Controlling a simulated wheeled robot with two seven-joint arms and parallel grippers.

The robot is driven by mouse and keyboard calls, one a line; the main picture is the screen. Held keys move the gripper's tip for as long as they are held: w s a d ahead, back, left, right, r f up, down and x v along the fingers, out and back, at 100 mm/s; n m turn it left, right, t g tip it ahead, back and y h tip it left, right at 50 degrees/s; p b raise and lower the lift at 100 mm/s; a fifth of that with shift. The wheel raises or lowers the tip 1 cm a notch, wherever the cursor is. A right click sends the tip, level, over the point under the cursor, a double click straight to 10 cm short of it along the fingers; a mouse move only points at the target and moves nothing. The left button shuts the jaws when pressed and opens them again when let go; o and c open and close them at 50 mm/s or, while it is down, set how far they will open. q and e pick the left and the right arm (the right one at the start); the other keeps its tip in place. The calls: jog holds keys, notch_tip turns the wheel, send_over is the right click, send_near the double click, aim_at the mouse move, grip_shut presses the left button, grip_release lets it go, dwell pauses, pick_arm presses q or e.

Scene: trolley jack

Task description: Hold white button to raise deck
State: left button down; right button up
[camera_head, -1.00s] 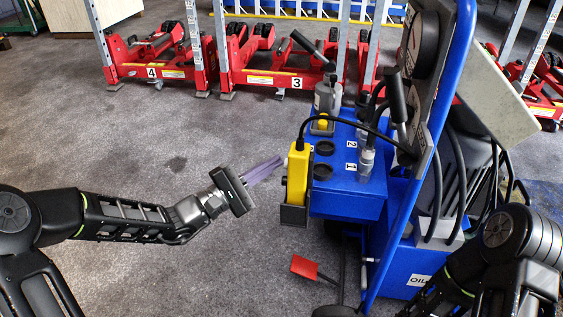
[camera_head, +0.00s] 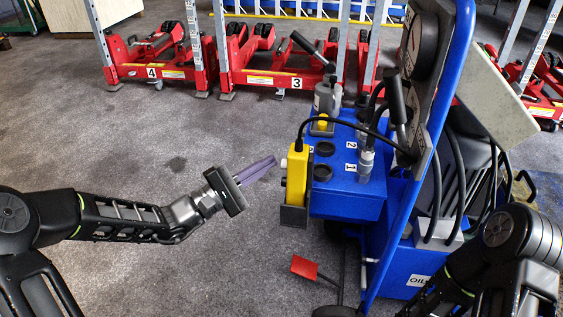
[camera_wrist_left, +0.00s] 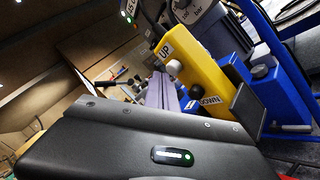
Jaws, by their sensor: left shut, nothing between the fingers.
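The yellow control pendant (camera_head: 297,172) hangs in a dark holder on the left side of the blue cart. In the left wrist view the pendant (camera_wrist_left: 204,72) carries an UP label, with the white button (camera_wrist_left: 174,67) beside it. A DOWN label (camera_wrist_left: 210,101) and a dark button (camera_wrist_left: 197,91) are lower on the same face. My left gripper (camera_head: 275,161) is shut and empty, its purple fingers pointing at the pendant's button side. In the left wrist view the fingertips (camera_wrist_left: 160,77) are close beside the white button; a small gap seems to remain. My right gripper is out of view.
The blue cart (camera_head: 345,197) has hoses, gauges and numbered sockets. A red pedal (camera_head: 304,267) sits low beside it. Red trolley jacks (camera_head: 285,72) stand at the back. The grey floor (camera_head: 150,150) left of the cart is clear.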

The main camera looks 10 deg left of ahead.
pick_arm(q)
jog(key=shift+a, duration=0.3)
jog(key=shift+w+a+p, duration=0.2)
jog(key=shift+a+p, duration=0.3)
jog(key=shift+a, duration=2.05)
jog(key=s+d+f+m+g+y, duration=0.1)
jog(key=s+f+g+y, duration=0.4)
jog(key=f, duration=0.6)
jog(key=s+d+f+m+g+y, duration=0.1)
jog(key=s+f+g, duration=0.2)
jog(key=s+f, duration=0.6)
jog(key=s+d+f+m+g+y, duration=0.1)
jog(key=s+d+f+g+y, duration=0.15)
jog(key=f, duration=1.05)
jog(key=s+d+f+m+g+y, duration=0.1)
jog(key=s+d+f+m, duration=0.1)
jog(key=s, duration=0.4)
jog(key=s+d+f+m+g+y, duration=0.1)
jog(key=s+d+f+m+y, duration=0.1)
jog(key=s+f+m, duration=0.3)
jog(key=shift+s+d+f+m, duration=0.15)
jog(key=shift+s+f+m, duration=0.1)
jog(key=shift+s+m, duration=0.8)
